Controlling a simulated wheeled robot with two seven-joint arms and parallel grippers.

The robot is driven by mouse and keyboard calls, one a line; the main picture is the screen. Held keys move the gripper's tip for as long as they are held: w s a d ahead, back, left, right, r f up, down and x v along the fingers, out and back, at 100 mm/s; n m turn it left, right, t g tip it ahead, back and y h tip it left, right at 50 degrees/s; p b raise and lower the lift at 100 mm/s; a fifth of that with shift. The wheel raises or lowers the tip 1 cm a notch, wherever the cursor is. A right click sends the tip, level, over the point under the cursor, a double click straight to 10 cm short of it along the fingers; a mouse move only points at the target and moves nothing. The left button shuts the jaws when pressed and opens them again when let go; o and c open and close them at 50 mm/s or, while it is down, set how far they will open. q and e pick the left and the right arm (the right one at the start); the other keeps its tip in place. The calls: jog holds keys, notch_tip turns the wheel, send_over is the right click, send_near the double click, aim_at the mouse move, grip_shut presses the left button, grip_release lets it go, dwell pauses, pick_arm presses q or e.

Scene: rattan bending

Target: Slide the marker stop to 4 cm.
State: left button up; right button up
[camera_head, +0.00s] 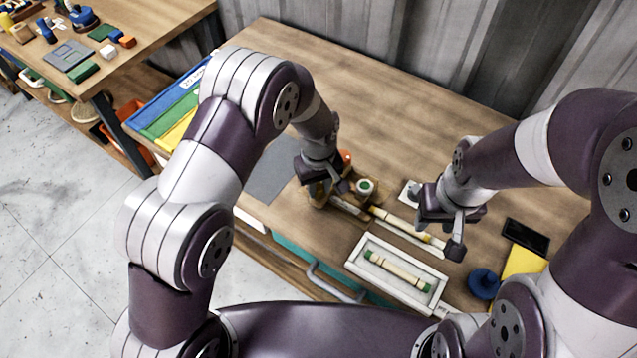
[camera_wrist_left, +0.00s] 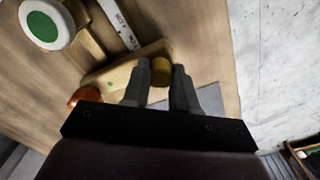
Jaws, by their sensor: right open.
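My left gripper (camera_head: 328,190) points down at a small wooden fixture on the table. In the left wrist view its two fingers (camera_wrist_left: 161,85) stand either side of a yellowish cylinder (camera_wrist_left: 161,70), which fills the gap between the tips. I cannot tell whether they grip it. A wooden block (camera_wrist_left: 110,78) lies beside it, and a pale scale strip with dark marks (camera_wrist_left: 118,22) runs nearby. Which part is the marker stop, and its reading, are not clear. My right gripper (camera_head: 440,235) is open above the right end of a pale rod (camera_head: 405,226).
A white tray (camera_head: 358,272) holds a banded pale rod (camera_head: 398,270). A round green-topped piece (camera_head: 365,187) stands close to my left gripper. A blue round object (camera_head: 484,284), yellow sheet (camera_head: 523,262) and dark slab (camera_head: 526,236) lie right. The table's back is clear.

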pick_arm(q)
grip_shut()
jog(key=shift+s+d, duration=0.4)
jog(key=shift+d, duration=0.35)
jog(key=shift+s+d, duration=0.4)
jog(key=shift+d, duration=0.3)
jog(key=shift+a, duration=0.1)
jog(key=o, duration=0.6)
grip_release()
jog(key=shift+c, duration=0.2)
jog(key=shift+o, duration=0.3)
jog(key=shift+s+d, duration=0.1)
jog(key=shift+d, duration=0.15)
jog(key=shift+r, duration=0.15)
notch_tip(320, 180, up, 12)
jog(key=b, duration=0.2)
jog(key=shift+r, duration=0.25)
